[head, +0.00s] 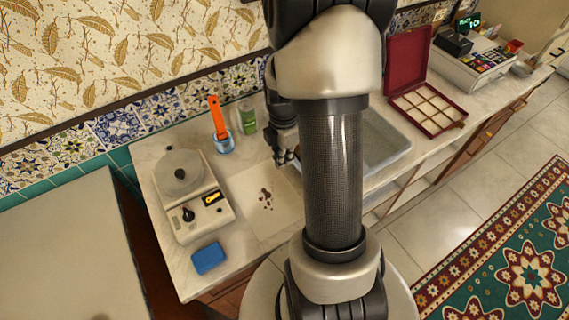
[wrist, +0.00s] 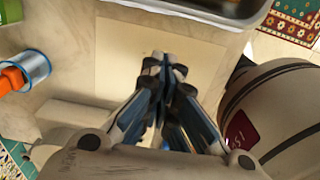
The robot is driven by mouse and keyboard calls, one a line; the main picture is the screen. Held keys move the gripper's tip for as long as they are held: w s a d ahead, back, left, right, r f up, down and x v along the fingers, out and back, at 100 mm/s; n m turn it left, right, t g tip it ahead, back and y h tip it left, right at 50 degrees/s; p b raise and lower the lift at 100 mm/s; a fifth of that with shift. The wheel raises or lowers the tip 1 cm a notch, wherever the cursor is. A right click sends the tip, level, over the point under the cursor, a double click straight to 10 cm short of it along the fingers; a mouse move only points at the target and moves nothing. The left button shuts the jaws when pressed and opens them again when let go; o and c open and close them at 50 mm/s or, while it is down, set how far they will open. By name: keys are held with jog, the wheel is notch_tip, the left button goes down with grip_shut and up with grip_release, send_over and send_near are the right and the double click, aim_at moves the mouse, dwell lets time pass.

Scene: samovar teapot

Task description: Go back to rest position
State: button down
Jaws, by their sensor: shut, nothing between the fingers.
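My gripper (head: 287,156) is above the counter, between the green can and the sink, partly covered by my arm in the head view. In the wrist view my gripper (wrist: 165,66) has its fingers together with nothing between them. Below it is a pale square board (wrist: 112,68), which also shows in the head view (head: 242,196) with several small dark bits (head: 266,199) on it. The gripper looks raised above the board and apart from it.
A white hot plate (head: 185,222), blue sponge (head: 208,258), orange-handled tool (head: 217,116) in a cup and green can (head: 247,117) stand on the left counter. A grey basin (head: 388,148), open red box (head: 427,112) and cash register (head: 476,68) are to the right.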

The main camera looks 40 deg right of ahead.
jog(key=shift+r, duration=0.4)
